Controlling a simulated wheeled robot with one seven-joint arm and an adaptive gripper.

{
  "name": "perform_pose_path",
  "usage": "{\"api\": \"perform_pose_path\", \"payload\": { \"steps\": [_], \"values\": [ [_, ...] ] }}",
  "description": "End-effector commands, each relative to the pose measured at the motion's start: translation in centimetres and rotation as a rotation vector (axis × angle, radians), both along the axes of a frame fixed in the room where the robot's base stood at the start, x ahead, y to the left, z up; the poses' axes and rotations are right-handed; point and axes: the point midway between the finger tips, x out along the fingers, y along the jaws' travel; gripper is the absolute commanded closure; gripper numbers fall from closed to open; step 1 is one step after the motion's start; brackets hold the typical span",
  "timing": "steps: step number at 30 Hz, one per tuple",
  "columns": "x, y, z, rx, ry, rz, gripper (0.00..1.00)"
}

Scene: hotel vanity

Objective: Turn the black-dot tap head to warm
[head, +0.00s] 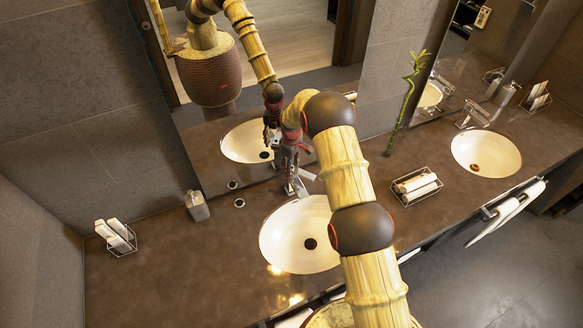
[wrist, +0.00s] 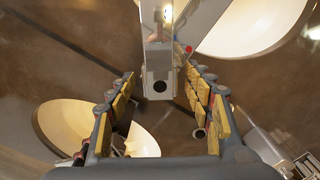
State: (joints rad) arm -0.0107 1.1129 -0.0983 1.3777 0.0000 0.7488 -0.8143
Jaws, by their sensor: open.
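The chrome tap (head: 298,184) stands behind the nearer white basin (head: 300,240), in the middle of the head view. In the wrist view, the squared end of the tap head (wrist: 158,72) has a round black dot and points toward the camera. A small red mark shows beside it on the right. My gripper (wrist: 158,88) is open, with one padded finger on each side of the tap head. I cannot tell whether either finger touches it. In the head view my gripper (head: 289,152) is above the tap, which it partly hides.
A mirror (head: 225,150) stands close behind the tap and reflects my arm. A soap bottle (head: 197,206) stands to the left. A wire basket of rolled towels (head: 416,186) and a second basin (head: 486,153) with its tap are to the right. The left counter (head: 170,270) has free room.

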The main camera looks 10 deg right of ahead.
Motion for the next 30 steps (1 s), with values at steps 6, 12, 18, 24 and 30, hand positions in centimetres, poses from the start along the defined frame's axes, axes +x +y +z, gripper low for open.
{"api": "perform_pose_path", "payload": {
  "steps": [6,12,18,24,30],
  "values": [
    [-0.01,-0.01,-0.04,0.0,0.0,0.0,0.49],
    [-0.01,-0.01,-0.03,0.0,0.0,0.0,0.6],
    [-0.01,0.0,-0.02,0.0,0.0,0.0,0.72],
    [-0.01,-0.01,-0.01,0.0,0.0,0.0,0.83],
    [-0.01,-0.01,-0.01,0.0,0.0,0.0,0.94]
  ]
}}
